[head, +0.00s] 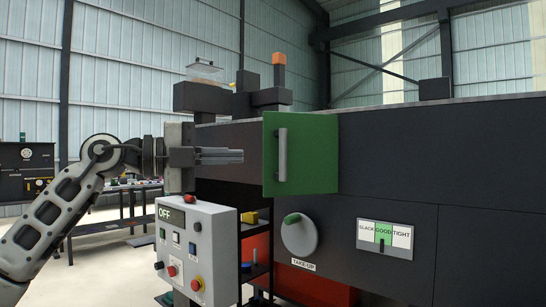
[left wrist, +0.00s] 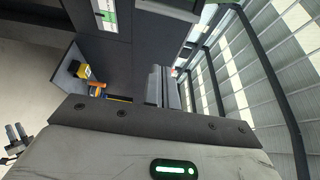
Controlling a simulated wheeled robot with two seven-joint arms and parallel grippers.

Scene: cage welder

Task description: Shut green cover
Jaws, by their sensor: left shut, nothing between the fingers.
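The green cover (head: 318,152) is a flat square panel with an upright grey handle (head: 282,154), on the front of the dark machine in the head view. Its left edge looks slightly taller than its right edge; I cannot tell exactly how far it stands from the machine face. My left gripper (head: 241,156) is shut and empty, pointing right, with its tips a short way left of the cover and apart from it in the picture. Its fingers also show in the left wrist view (left wrist: 165,72). My right gripper is out of view.
A grey control box (head: 196,250) marked OFF stands below my left gripper. A round take-up knob (head: 299,236) with a green grip and a slack/good/tight gauge (head: 385,238) sit below the cover. A dark shelf rack (head: 256,262) stands behind the box.

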